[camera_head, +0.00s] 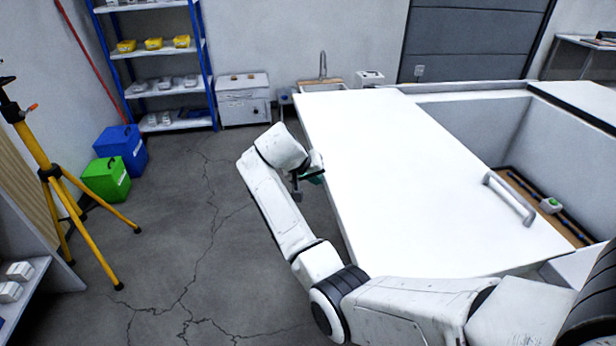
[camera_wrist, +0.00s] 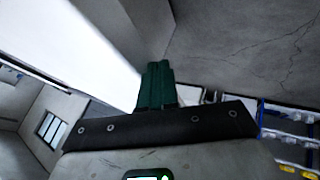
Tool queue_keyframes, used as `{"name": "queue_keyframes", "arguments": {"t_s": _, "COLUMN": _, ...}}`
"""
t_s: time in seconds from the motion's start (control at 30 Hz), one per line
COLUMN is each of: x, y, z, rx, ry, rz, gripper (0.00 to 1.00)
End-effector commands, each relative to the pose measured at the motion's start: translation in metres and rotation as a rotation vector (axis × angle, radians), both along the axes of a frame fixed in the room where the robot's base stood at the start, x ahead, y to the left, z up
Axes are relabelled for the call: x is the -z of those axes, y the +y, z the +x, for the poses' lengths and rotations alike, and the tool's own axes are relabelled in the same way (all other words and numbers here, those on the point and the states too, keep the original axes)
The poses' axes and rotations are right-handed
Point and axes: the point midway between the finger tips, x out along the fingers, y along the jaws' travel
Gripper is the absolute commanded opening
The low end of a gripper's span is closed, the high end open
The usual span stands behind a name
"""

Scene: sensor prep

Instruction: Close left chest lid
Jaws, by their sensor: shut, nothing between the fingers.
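The left chest lid (camera_head: 400,165) is a large flat white panel with a grey bar handle (camera_head: 510,198) near its right edge. The chest interior (camera_head: 490,130) shows open to the right of the panel; the lid's exact tilt is hard to tell. My gripper (camera_head: 316,178) is at the lid's left edge, partly hidden by my wrist; I cannot tell whether it touches. In the wrist view, the green fingers (camera_wrist: 156,85) are together and empty, beside the bright white lid (camera_wrist: 75,40).
A small green-and-white device (camera_head: 550,204) lies on the chest's brown floor. Another white panel (camera_head: 585,97) is at the far right. A yellow tripod (camera_head: 75,220), green box (camera_head: 107,178) and blue box (camera_head: 122,148) stand left. The cracked floor (camera_head: 180,230) between them and the lid is clear.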

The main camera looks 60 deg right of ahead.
Motion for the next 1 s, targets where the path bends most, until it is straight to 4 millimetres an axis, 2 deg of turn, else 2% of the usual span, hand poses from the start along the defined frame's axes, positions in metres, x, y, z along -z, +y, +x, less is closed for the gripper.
{"name": "queue_keyframes", "arguments": {"t_s": 0.37, "x": 0.000, "y": -0.001, "z": -0.002, "rx": 0.001, "ry": 0.000, "rz": 0.001, "gripper": 0.00}}
{"name": "queue_keyframes", "arguments": {"t_s": 0.53, "x": -0.001, "y": -0.012, "z": -0.015, "rx": 0.006, "ry": 0.001, "rz": 0.002, "gripper": 0.00}}
{"name": "queue_keyframes", "arguments": {"t_s": 0.67, "x": -0.003, "y": -0.030, "z": -0.037, "rx": 0.008, "ry": 0.001, "rz": 0.002, "gripper": 0.00}}
{"name": "queue_keyframes", "arguments": {"t_s": 0.77, "x": -0.003, "y": -0.049, "z": -0.060, "rx": 0.011, "ry": 0.002, "rz": 0.003, "gripper": 0.00}}
{"name": "queue_keyframes", "arguments": {"t_s": 1.0, "x": -0.003, "y": -0.104, "z": -0.125, "rx": 0.011, "ry": 0.001, "rz": 0.002, "gripper": 0.00}}
